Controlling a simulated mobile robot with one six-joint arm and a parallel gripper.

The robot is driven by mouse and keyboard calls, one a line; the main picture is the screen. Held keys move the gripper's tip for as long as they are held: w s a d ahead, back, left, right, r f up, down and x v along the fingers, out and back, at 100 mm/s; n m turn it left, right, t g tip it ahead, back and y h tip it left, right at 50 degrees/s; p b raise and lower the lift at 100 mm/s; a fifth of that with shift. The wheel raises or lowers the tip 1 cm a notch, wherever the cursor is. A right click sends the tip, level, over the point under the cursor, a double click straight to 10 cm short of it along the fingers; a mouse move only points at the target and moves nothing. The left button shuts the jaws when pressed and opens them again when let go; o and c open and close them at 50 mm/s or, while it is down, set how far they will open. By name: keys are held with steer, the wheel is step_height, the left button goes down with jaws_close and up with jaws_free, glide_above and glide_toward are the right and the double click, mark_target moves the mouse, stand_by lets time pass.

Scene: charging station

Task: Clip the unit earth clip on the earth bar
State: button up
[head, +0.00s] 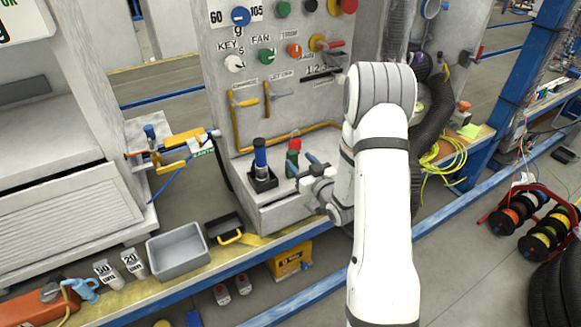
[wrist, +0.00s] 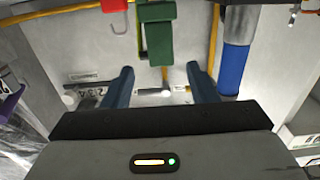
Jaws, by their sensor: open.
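A thin blue cable hangs below. My gripper (head: 308,170) is open over the cabinet's front ledge, well right of the clip. In the wrist view its blue fingers (wrist: 162,84) stand apart with nothing held between them. A green handle (wrist: 158,38) lies beyond the fingertips.
A yellow pipe (head: 237,130) runs along the panel. A grey bin (head: 178,252) and bottles stand on the front-left shelf.

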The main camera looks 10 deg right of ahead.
mark_target(294, 157)
steer(key=x, duration=0.4)
steer(key=f+p+x, duration=0.1)
steer(key=x, duration=0.2)
steer(key=shift+a, duration=0.15)
steer(key=shift+c, duration=0.3)
steer(key=c, duration=1)
